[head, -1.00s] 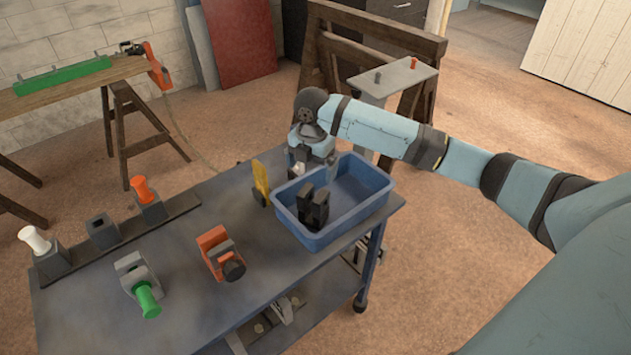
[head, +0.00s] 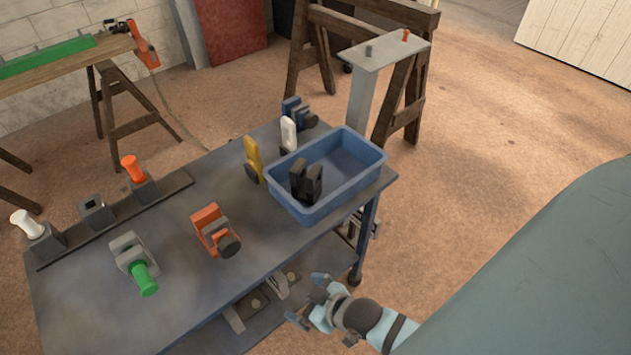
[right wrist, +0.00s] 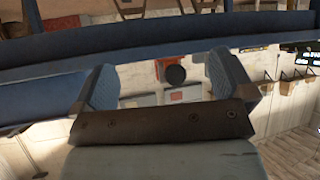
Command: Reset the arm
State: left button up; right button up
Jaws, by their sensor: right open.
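My right gripper (head: 308,302) is in the head view at the lower middle, beside the front right side of the blue-grey cart (head: 190,290) and apart from it. It is open and empty. In the right wrist view its two fingers (right wrist: 165,85) stand wide apart with nothing between them, and a blue bar-like edge (right wrist: 200,38) crosses above. My left gripper is not in view.
On the cart are a blue bin (head: 345,190) holding black clamp-like parts (head: 305,182), a yellow clamp (head: 252,158), a white one (head: 288,132), a blue one (head: 298,112), an orange tool (head: 212,230) and a green-handled tool (head: 143,275). Open floor (head: 450,190) lies right.

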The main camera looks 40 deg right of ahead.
jog(key=shift+s+d+f+m+t, duration=0.1)
jog(key=shift+s+d+m+t, duration=0.1)
jog(key=shift+s+m, duration=0.3)
jog(key=shift+s+d+f+m+t, duration=0.1)
jog(key=shift+s+d+m, duration=0.1)
jog(key=shift+s, duration=0.45)
notch_tip(320, 180, up, 8)
jog(key=p, duration=0.8)
jog(key=shift+d+f+h, duration=0.15)
jog(key=shift+f+h, duration=0.1)
jog(key=shift+h, duration=0.15)
jog(key=shift+r, duration=0.2)
